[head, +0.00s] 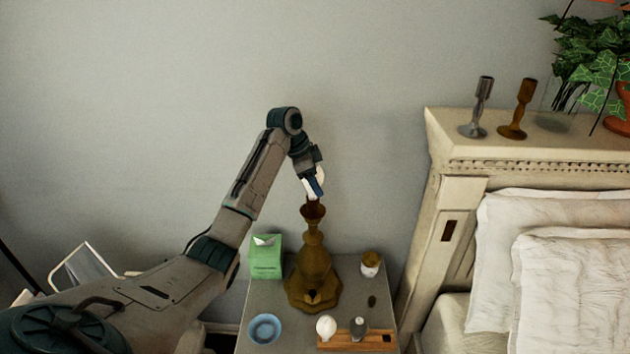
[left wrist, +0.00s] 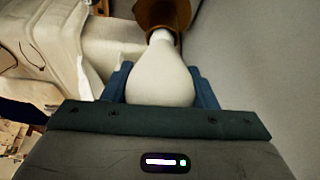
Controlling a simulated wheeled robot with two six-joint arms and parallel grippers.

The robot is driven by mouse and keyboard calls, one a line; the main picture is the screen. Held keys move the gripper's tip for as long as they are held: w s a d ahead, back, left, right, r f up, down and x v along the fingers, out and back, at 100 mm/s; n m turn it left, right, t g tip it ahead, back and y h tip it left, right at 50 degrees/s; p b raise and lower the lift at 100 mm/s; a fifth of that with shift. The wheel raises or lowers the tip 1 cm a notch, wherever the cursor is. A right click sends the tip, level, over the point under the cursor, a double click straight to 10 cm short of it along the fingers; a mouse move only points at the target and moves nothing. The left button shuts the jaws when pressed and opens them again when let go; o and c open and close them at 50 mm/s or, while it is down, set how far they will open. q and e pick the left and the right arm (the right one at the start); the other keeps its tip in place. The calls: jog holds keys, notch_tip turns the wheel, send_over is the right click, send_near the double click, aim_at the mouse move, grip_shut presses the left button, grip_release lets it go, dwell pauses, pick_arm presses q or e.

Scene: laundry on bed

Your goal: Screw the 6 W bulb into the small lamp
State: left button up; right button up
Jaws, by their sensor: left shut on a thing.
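My left gripper (head: 315,185) is above the brown lamp (head: 313,262), which stands on the nightstand. The gripper is shut on a white bulb (left wrist: 160,75), with a blue finger on each side of it in the left wrist view. The bulb's narrow end points at the lamp's flared top (left wrist: 157,12). Its tip is at or just inside the socket opening; I cannot tell whether it touches or is threaded. Any wattage mark on the bulb is not readable. My right gripper is not in view.
The nightstand (head: 255,300) also bears a green tissue box (head: 266,262), a blue dish (head: 264,329), a small jar (head: 370,264), and a wooden tray (head: 335,344) with a white bulb (head: 326,327) and a dark-topped item (head: 358,328). The bed's headboard (head: 440,180) stands at right.

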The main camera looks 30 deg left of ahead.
pick_arm(q)
jog(key=shift+m+g+h, duration=0.4)
jog(key=shift+m+g, duration=0.2)
jog(key=shift+m, duration=1.2)
jog(key=o, duration=0.8)
jog(key=shift+d, duration=0.1)
